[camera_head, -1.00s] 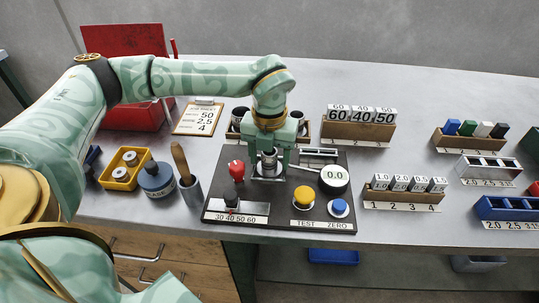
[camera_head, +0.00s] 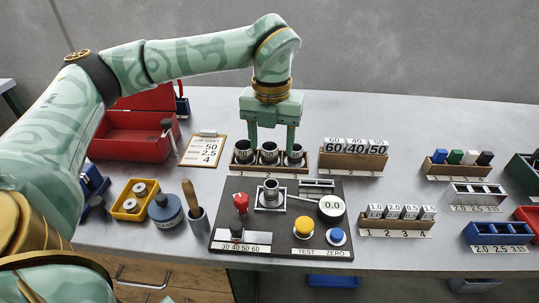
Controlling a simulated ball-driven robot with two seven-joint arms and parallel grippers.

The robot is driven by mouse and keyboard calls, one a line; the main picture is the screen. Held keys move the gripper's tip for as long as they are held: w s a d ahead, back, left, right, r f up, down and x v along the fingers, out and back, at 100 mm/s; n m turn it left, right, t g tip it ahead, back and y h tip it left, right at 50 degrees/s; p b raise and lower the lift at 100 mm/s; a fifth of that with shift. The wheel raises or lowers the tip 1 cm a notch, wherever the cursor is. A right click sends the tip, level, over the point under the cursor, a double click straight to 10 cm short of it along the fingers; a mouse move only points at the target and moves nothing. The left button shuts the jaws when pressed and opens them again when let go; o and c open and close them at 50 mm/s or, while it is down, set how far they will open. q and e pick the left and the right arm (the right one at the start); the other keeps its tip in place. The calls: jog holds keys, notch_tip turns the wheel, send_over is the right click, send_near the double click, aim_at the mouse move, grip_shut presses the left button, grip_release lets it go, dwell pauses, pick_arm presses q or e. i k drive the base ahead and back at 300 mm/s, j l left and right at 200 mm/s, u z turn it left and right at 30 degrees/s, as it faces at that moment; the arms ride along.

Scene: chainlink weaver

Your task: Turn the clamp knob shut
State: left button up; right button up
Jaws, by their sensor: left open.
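A black panel board (camera_head: 225,205) lies on the bench. A red knob (camera_head: 240,201) stands at its left; I cannot tell for certain that it is the clamp knob, nor how far it is turned. Beside it, a metal cylinder (camera_head: 271,188) stands upright in a square metal holder (camera_head: 262,206). My left gripper (camera_head: 271,147) is open, pointing down behind the board, with its fingers at the wooden rack of metal cups (camera_head: 268,154). It is apart from the red knob and the cylinder. My right gripper is out of view.
On the board are a black knob (camera_head: 237,229) over a scale, yellow (camera_head: 303,226) and blue (camera_head: 337,235) buttons, and a round 0.0 display (camera_head: 331,206). A tool cup (camera_head: 197,219) and a blue-grey weight (camera_head: 166,211) stand left. A numbered block rack (camera_head: 353,162) is right of the gripper.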

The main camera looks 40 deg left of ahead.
aim_at(241, 201)
jog(key=k, duration=1)
